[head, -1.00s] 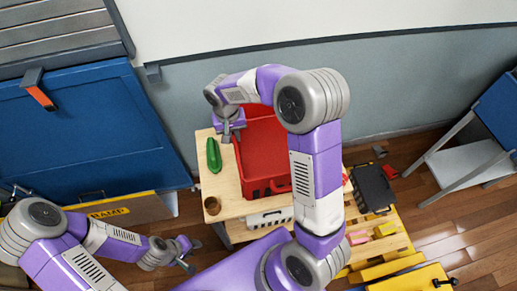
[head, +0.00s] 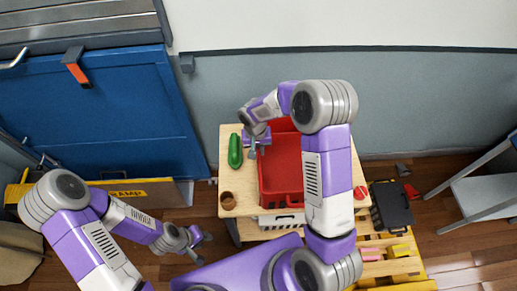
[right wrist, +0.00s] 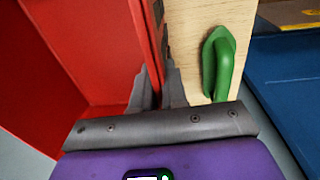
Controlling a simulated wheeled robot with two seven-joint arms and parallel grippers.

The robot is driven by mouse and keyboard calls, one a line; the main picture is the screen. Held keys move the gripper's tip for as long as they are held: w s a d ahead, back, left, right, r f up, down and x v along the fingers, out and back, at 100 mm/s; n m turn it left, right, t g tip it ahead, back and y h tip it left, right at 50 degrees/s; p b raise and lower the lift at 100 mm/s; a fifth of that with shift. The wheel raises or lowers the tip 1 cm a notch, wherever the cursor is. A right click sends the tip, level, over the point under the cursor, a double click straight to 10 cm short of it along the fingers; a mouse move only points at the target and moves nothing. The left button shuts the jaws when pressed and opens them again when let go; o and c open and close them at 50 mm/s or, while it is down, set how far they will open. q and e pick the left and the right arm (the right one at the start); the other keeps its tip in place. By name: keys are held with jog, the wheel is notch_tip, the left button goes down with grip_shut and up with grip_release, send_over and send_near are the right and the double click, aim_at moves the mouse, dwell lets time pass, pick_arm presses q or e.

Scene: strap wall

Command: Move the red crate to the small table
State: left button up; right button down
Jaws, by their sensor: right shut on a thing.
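The red crate (head: 280,177) stands on a wooden-topped table (head: 238,205) in the middle of the head view. My right gripper (head: 257,152) is at the crate's left wall, its fingers closed on the rim. In the right wrist view the two grey fingertips (right wrist: 158,88) pinch the red wall (right wrist: 150,35), with the crate's inside to the left. My right arm hides the crate's right side. My left gripper (head: 203,247) is open and empty, to the left of the table's near edge. I cannot tell which table is the small one.
A white basket (head: 280,221) is below the tabletop. A black case (head: 391,205) and yellow pallet things are at right, near a grey-topped stand (head: 487,193). A blue cabinet (head: 95,120) is at left.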

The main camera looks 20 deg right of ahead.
jog(key=c, duration=1.2)
grip_release()
jog(key=shift+o, duration=0.2)
notch_tip(320, 180, up, 12)
jog(key=a, duration=0.1)
jog(key=shift+p, duration=0.4)
jog(key=shift+w, duration=0.1)
